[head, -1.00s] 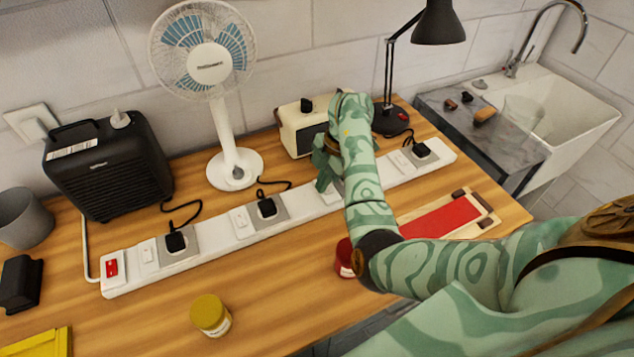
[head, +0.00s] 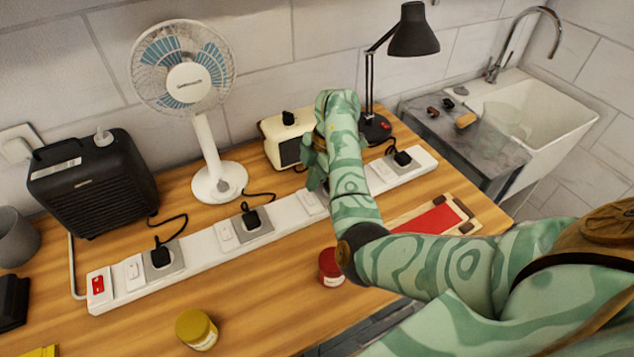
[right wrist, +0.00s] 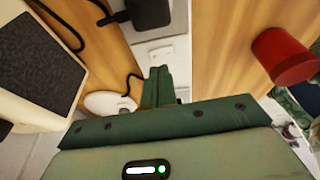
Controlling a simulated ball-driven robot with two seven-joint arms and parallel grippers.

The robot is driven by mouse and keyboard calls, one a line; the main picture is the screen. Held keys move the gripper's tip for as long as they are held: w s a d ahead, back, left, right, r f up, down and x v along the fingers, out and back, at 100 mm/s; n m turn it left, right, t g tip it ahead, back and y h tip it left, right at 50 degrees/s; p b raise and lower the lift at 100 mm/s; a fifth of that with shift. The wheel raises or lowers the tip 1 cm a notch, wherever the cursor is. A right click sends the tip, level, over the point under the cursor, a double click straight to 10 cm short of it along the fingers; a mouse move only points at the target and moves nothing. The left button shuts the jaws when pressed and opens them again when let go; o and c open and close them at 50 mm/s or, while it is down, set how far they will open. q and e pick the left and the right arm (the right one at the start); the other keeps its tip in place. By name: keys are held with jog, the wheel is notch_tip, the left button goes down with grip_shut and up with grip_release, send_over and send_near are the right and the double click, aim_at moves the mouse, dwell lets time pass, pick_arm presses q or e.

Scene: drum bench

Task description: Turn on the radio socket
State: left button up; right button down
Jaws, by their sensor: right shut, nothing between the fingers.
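The white power strip (head: 205,248) runs across the bench, with a rocker switch beside each socket. The cream radio (head: 270,137) stands behind it. My right gripper (head: 317,178) is shut and empty, over the strip in front of the radio. In the right wrist view its green fingers (right wrist: 160,76) point at a white rocker switch (right wrist: 163,53), with the tips very close to it; I cannot tell whether they touch. A black plug (right wrist: 150,12) sits beyond that switch. My forearm hides this socket in the head view. My left gripper is not in view.
A white fan (head: 210,160) and black heater (head: 95,185) stand left of the radio, a black lamp (head: 375,130) right. A red jar (head: 331,268) and yellow-lidded jar (head: 197,328) stand in front of the strip. The strip's red switch (head: 98,285) is at its left end.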

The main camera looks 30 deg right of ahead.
jog(key=s+p+v, duration=0.1)
jog(key=p+v, duration=0.5)
jog(key=v, duration=0.5)
jog(key=shift+a, duration=0.2)
jog(key=shift+r, duration=0.1)
jog(key=shift+s, duration=0.1)
